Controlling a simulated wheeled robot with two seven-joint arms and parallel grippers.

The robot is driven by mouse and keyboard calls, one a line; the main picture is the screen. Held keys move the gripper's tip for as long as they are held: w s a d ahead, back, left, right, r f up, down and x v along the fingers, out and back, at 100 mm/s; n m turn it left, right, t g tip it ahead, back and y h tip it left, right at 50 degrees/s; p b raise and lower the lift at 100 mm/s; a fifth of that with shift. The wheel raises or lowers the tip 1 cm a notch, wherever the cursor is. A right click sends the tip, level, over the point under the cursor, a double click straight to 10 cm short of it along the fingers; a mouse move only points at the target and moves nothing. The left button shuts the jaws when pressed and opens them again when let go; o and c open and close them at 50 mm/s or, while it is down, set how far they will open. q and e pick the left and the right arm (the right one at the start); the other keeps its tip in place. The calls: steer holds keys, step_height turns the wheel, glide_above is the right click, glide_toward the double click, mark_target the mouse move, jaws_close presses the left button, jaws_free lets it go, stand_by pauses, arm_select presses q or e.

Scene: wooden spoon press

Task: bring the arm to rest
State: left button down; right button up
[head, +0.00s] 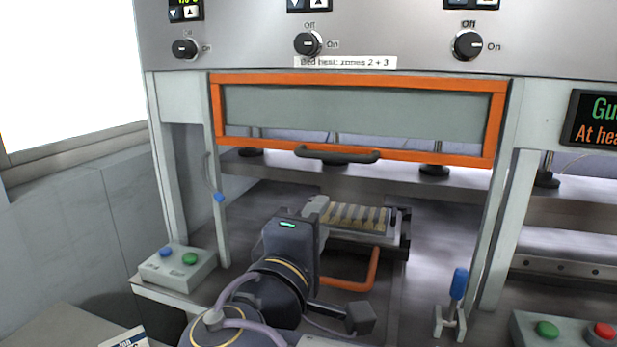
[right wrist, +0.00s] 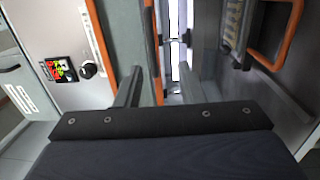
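My right arm reaches in from the bottom of the head view. Its dark gripper (head: 314,208), with a small green light on the body, is in front of the press, at the left end of a tray of pale wooden spoons (head: 355,217). Its fingers are mostly hidden behind its own body, so I cannot tell whether they are open. In the right wrist view my dark gripper body fills the bottom, and the spoons (right wrist: 232,22) show at the upper right. The orange-framed guard (head: 355,82) is raised above the tray. My left gripper is not in view.
An orange handle (head: 368,275) sticks out in front of the tray, close to my arm. Button boxes stand at left (head: 178,265) and right (head: 565,332). A blue-handled lever (head: 457,285) rises at the right. Upright posts flank the opening.

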steer(key=s+d+f+m+g+y+p, duration=0.1)
steer(key=d+f+m+g+p, duration=0.1)
steer(key=d+f+g, duration=0.55)
steer(key=s+d+f+m+g+p, duration=0.15)
steer(key=d+f, duration=0.25)
steer(key=d, duration=0.7)
steer(key=s+d+f+m+g+y+p, duration=0.2)
steer(key=s+f+m+y, duration=0.15)
steer(key=s, duration=0.25)
steer(key=s+d+f+m+g+y+p, duration=0.2)
steer(key=s+d+f+m+y, duration=0.15)
steer(key=s, duration=0.25)
steer(key=s+a+f+m+t+y+p, duration=0.1)
steer(key=s+a+m+y, duration=0.1)
steer(key=s+a+m, duration=0.2)
steer(key=shift+s+a+m+y+p, duration=0.2)
steer(key=shift+a+m+y+p, duration=0.15)
steer(key=shift+m, duration=0.2)
steer(key=shift+o, duration=0.6)
